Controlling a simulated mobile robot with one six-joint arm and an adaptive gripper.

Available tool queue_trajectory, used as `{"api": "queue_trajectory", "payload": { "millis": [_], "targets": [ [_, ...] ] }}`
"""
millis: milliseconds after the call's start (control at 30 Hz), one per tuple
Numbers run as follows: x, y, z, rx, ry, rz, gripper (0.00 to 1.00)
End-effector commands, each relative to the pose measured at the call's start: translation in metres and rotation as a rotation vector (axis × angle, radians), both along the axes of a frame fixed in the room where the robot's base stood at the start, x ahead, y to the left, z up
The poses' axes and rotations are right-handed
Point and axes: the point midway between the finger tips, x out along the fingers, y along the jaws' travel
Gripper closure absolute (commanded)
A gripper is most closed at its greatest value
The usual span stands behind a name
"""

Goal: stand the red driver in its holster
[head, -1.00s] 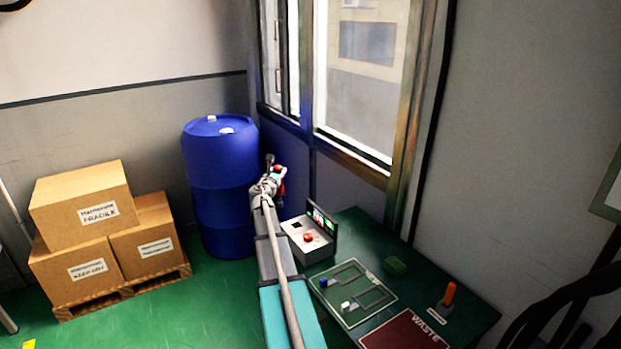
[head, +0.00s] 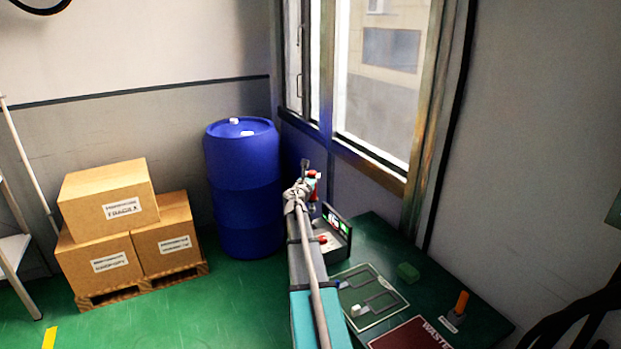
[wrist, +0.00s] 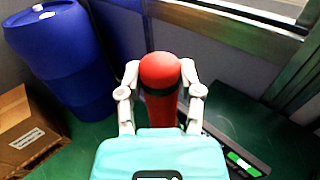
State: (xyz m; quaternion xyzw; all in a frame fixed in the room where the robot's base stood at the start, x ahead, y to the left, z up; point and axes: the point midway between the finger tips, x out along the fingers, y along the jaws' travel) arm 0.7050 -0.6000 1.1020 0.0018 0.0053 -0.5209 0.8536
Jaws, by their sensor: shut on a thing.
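My gripper (head: 309,182) is raised above the left end of the green table (head: 489,326), in front of the window wall. In the wrist view its fingers (wrist: 160,84) are shut on the red driver (wrist: 160,72), whose rounded red top with a dark band below faces the camera. In the head view only small red parts of the driver (head: 313,175) show beside the gripper. An orange upright handle (head: 461,303) stands in a small base with a white label at the table's right side. I cannot tell which thing is the red driver's holster.
A blue drum (head: 243,185) and stacked cartons (head: 110,205) stand left.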

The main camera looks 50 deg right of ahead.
Motion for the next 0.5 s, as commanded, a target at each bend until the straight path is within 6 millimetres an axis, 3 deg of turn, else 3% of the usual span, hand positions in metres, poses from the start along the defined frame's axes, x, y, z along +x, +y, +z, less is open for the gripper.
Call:
{"api": "queue_trajectory", "payload": {
  "millis": [500],
  "targets": [
    [0.0010, 0.0011, -0.0084, 0.000, 0.001, 0.002, 1.00]
  ]
}}
